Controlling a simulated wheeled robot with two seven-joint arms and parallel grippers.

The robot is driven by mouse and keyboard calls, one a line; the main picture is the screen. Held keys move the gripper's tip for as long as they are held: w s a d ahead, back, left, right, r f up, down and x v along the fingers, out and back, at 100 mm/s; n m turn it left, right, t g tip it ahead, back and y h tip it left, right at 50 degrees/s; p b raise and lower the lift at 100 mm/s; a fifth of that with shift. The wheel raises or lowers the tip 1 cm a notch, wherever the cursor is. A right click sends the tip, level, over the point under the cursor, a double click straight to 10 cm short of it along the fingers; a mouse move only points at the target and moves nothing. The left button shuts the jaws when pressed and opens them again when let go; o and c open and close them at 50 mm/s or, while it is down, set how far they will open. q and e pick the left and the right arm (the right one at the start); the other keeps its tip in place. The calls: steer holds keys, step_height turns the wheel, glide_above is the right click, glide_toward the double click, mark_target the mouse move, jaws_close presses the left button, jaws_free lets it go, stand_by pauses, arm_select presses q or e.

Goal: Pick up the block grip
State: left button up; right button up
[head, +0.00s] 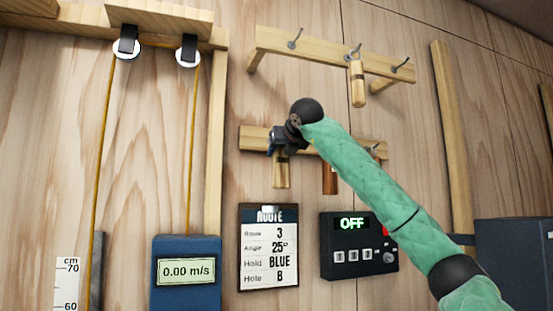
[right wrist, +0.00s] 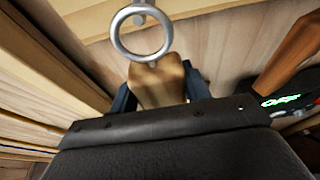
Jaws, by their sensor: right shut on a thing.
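A pale wooden block grip (head: 281,172) hangs at the left of the lower wall rack, partly hidden by my right gripper. In the right wrist view the block grip (right wrist: 157,86) has a metal ring (right wrist: 143,32) at its top end. My right gripper (head: 280,143) is shut on it, with the blue fingers on either side of the wood in the right wrist view (right wrist: 158,92). Whether the ring still sits on a hook cannot be told. My left gripper is not in view.
A darker brown grip (head: 329,179) hangs just right on the lower rack (head: 254,138). Another pale grip (head: 358,84) hangs from the upper hook rack (head: 330,54). Below are a route board (head: 268,247) and a control box (head: 358,246) reading OFF. A blue meter (head: 186,272) stands left.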

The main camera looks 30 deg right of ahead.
arm_select(q)
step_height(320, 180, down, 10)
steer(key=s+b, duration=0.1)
steer(key=b, duration=0.1)
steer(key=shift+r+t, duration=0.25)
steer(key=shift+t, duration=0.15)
arm_select(e)
steer(key=s+a, duration=0.3)
steer(key=s, duration=1)
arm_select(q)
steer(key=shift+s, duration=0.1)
arm_select(e)
steer(key=shift+a, duration=0.1)
